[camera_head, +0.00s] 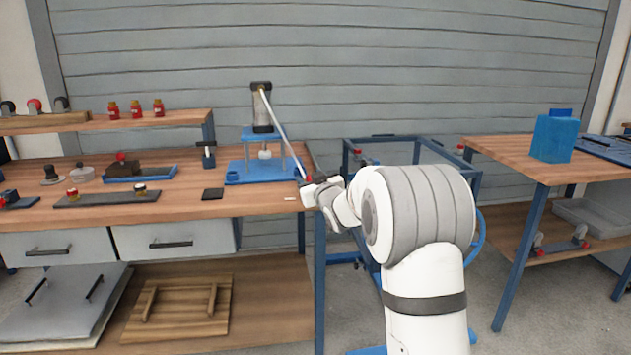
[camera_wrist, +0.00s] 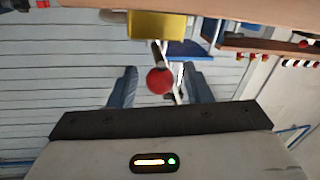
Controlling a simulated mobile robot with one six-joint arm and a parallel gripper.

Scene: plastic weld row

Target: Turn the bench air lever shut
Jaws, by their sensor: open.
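The bench air lever shows in the wrist view as a short dark stem with a round red knob (camera_wrist: 159,81). The stem runs up to a yellow block (camera_wrist: 157,25). In the head view a small red spot (camera_head: 308,179), which looks like this knob, is at the bench's right edge, largely hidden by my gripper. My gripper (camera_wrist: 160,70) is open, with one blue-grey finger on each side of the knob. Gaps show between the knob and both fingers. In the head view my gripper (camera_head: 314,187) is at the bench's right end.
A press (camera_head: 262,110) with a blue base and a pale tube stands on the wooden bench (camera_head: 225,207) near the lever. A blue-framed cart (camera_head: 395,142) stands behind my arm. A second bench (camera_head: 510,163) with a blue box (camera_head: 554,138) is at right. Floor shows between the benches.

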